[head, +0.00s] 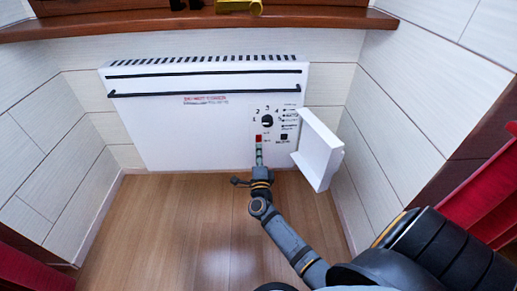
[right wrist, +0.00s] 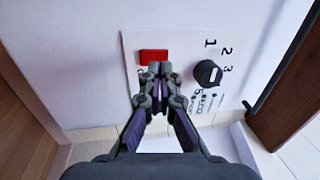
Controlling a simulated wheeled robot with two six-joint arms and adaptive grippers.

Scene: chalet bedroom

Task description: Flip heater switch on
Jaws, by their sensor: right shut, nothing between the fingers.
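The white heater (head: 190,130) is mounted low on the far wall. Its red switch (head: 258,138) is on the control panel at the heater's lower right, and it also shows in the right wrist view (right wrist: 153,55). My right gripper (head: 259,156) is shut and empty, with its fingertips just below the switch in the head view. In the right wrist view, the fingertips (right wrist: 160,68) overlap the switch's lower edge. I cannot tell whether they touch it. My left gripper is not in view.
A black dial (head: 267,120) with numbers sits above the switch. A white hinged cover (head: 318,152) stands open right of the panel, close to my right gripper. A wooden sill (head: 150,22) runs above the heater. The wooden floor (head: 190,220) in front is clear.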

